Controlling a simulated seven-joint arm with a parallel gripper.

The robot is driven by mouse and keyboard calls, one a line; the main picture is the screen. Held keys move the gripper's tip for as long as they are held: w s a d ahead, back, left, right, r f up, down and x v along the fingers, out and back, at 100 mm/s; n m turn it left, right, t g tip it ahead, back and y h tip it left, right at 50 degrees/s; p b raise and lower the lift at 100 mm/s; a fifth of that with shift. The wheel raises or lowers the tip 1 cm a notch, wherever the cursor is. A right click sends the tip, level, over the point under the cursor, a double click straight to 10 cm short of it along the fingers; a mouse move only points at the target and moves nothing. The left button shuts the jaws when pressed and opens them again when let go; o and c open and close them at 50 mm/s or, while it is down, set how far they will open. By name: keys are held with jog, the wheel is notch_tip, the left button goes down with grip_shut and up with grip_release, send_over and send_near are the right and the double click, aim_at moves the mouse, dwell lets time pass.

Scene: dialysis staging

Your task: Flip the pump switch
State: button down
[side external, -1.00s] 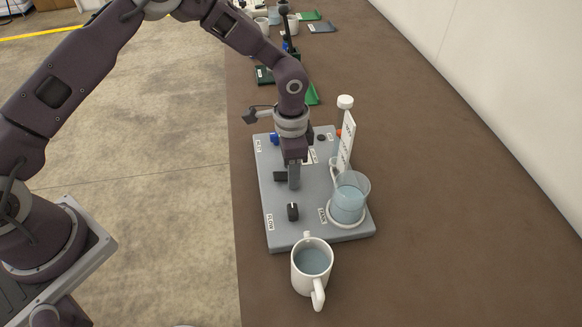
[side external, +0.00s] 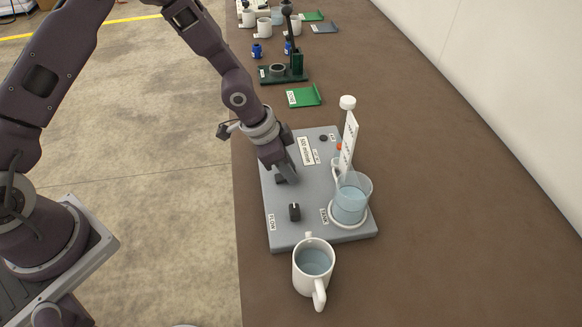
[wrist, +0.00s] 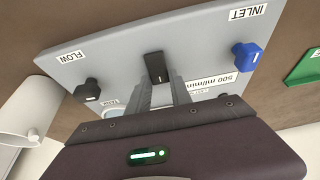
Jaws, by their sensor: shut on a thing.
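The grey pump panel (side external: 312,232) lies on the brown table. A black switch (wrist: 155,67) stands near the panel's edge between the flow and inlet labels; it shows as a dark block (side external: 279,179) beside the fingers in the side view. My gripper (side external: 290,180) leans over the panel, tilted, with its fingertips low at this switch. In the wrist view my gripper (wrist: 162,88) has its two fingers at the base of the switch, shut on it. The fingers and hand hide part of the switch and the panel around it.
A black flow knob (side external: 294,212), a beaker of bluish liquid (side external: 349,205) and an upright white label card (side external: 348,143) are on the panel. A blue inlet knob (wrist: 248,57) sits at its other end. A white mug (side external: 313,270) stands in front. Table to the right is clear.

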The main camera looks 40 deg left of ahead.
aim_at(276, 178)
dwell(0.3)
jog(key=c, duration=1.2)
grip_release()
jog(key=shift+o, duration=0.2)
jog(key=v, duration=0.7)
jog(key=shift+s+a, duration=0.1)
